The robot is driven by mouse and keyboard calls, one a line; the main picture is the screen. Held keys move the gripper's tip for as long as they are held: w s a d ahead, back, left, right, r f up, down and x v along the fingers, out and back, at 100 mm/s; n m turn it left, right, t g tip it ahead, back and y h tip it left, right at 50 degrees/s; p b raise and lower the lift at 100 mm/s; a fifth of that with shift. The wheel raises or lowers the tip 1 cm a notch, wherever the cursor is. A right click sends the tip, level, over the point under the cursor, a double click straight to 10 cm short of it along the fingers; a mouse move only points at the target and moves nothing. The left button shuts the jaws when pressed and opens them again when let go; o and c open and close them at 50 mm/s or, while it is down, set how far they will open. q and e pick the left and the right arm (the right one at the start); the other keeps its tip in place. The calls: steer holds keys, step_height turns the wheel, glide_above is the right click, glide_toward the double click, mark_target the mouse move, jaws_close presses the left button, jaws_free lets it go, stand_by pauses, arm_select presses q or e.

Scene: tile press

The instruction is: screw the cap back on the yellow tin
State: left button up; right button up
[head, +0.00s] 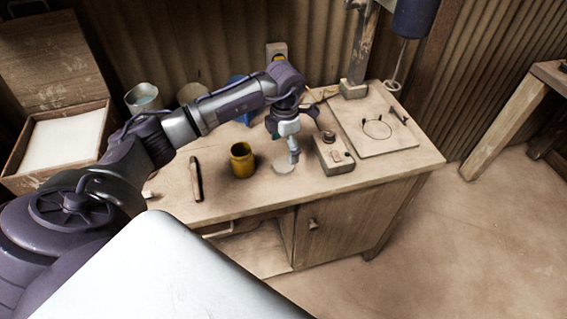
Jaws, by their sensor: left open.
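The yellow tin (242,160) stands upright on the workbench, with a dark opening at its top and no cap on it. A pale round disc, which looks like the cap (283,168), lies flat on the bench to the right of the tin. My left gripper (294,158) points down just above the disc, at its right side. It is open and appears to hold nothing. Whether its fingertips touch the disc, I cannot tell. My right gripper is not in view.
A wooden block with small parts (333,155) stands close to the right of my left gripper. A board with a wire loop (397,138) lies farther right. A dark hand tool (196,180) lies left of the tin. The bench front (250,205) is clear.

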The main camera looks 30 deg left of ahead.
mark_target(285, 163)
arm_select(q)
steer(key=shift+s+d+f+p, duration=0.1)
steer(key=shift+f+p, duration=0.3)
step_height(285, 163, down, 4)
steer(key=shift+d+r+p, duration=0.1)
steer(key=shift+r+p, duration=0.1)
steer(key=shift+p, duration=0.45)
steer(key=shift+f, duration=0.45)
steer(key=c, duration=0.8)
